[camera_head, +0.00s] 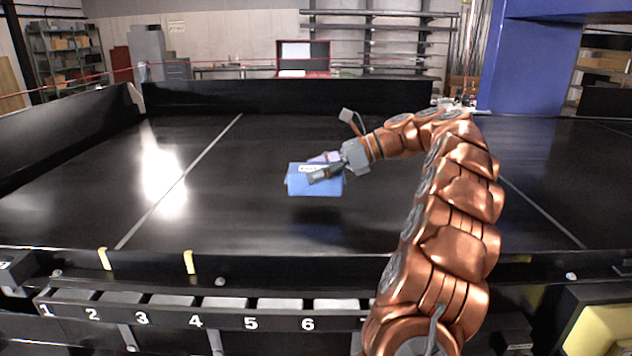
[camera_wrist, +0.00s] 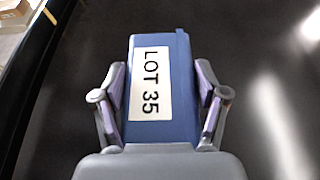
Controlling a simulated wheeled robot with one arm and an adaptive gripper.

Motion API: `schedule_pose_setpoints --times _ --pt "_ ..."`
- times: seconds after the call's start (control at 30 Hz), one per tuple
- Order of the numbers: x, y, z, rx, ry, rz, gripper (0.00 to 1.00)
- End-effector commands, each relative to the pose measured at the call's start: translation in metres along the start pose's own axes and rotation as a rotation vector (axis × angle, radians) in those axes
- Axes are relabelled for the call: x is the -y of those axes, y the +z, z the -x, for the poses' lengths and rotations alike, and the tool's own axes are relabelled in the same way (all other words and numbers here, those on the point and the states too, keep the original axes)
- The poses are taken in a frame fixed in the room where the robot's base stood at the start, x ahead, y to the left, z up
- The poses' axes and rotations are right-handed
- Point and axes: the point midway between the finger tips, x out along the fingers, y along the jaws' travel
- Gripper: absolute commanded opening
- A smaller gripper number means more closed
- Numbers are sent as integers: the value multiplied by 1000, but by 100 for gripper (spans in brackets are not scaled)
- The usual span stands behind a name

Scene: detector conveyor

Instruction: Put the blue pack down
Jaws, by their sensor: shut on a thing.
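The blue pack (camera_head: 315,184) is held by my gripper (camera_head: 322,168) over the black conveyor belt (camera_head: 260,220) in the head view. A dark patch shows on the belt beneath it, and the pack looks to be a little above the surface. In the wrist view the blue pack (camera_wrist: 177,90) carries a white label reading "LOT 35". The two fingers of my gripper (camera_wrist: 160,105) press on its left and right sides. The underside of the pack is hidden.
A numbered row of slots (camera_head: 280,310) runs along the conveyor's front edge, with two yellow tabs (camera_head: 188,262) above it. A dark raised wall (camera_head: 290,96) bounds the back. A blue column (camera_head: 528,65) stands at the back right. The belt around the pack is clear.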

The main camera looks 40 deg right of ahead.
Motion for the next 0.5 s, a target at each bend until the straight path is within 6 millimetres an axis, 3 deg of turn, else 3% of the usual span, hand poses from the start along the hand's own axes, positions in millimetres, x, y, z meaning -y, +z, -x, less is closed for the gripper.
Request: schedule_pose_setpoints --times 0.5 --pt "3 -26 -10 2 0 -1 16"
